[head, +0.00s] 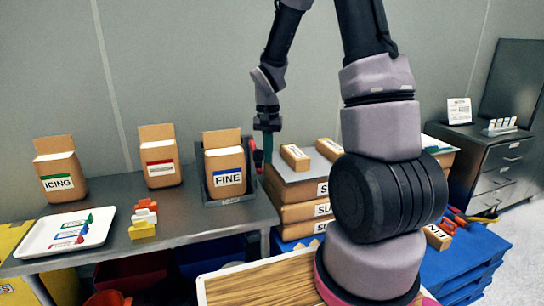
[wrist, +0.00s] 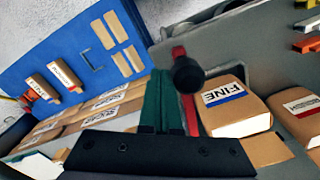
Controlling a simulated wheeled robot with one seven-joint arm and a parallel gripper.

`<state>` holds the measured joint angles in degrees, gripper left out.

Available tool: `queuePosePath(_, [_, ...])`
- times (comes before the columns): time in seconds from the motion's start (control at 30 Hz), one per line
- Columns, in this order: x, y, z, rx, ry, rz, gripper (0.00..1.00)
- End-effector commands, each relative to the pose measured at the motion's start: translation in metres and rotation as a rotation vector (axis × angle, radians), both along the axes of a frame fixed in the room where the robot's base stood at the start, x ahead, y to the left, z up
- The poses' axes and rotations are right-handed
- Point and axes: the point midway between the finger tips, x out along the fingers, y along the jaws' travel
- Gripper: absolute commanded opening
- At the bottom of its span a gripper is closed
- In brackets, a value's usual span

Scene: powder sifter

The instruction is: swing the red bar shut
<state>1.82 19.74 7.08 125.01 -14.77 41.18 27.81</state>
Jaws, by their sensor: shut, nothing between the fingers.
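The red bar (head: 258,158) is at the right side of a dark grey holder (head: 247,184) in the head view, clear of the front of the FINE bag (head: 225,166). In the wrist view the red bar (wrist: 187,110) runs alongside my fingers, with a black round knob (wrist: 188,74) covering part of it. My gripper (head: 267,150) points down just right of the bar. In the wrist view its green fingers (wrist: 160,95) are together and empty, close beside the bar. I cannot tell whether they touch it. The FINE bag also shows in the wrist view (wrist: 235,105).
An ICING bag (head: 60,170) and a red-labelled bag (head: 160,165) stand left on the metal table (head: 185,210). A white tray (head: 67,232) and stacked coloured blocks (head: 143,220) lie in front. Stacked cartons (head: 298,212) stand right of the holder, near my gripper.

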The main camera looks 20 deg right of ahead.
Motion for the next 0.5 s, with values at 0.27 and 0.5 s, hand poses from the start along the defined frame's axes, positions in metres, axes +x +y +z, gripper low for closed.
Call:
queuePosePath(0.27, [0.004,0.02,0.0,0.0,0.0,0.003,0.0])
queuePosePath(0.5, [0.007,0.036,0.0,0.0,0.0,0.003,0.0])
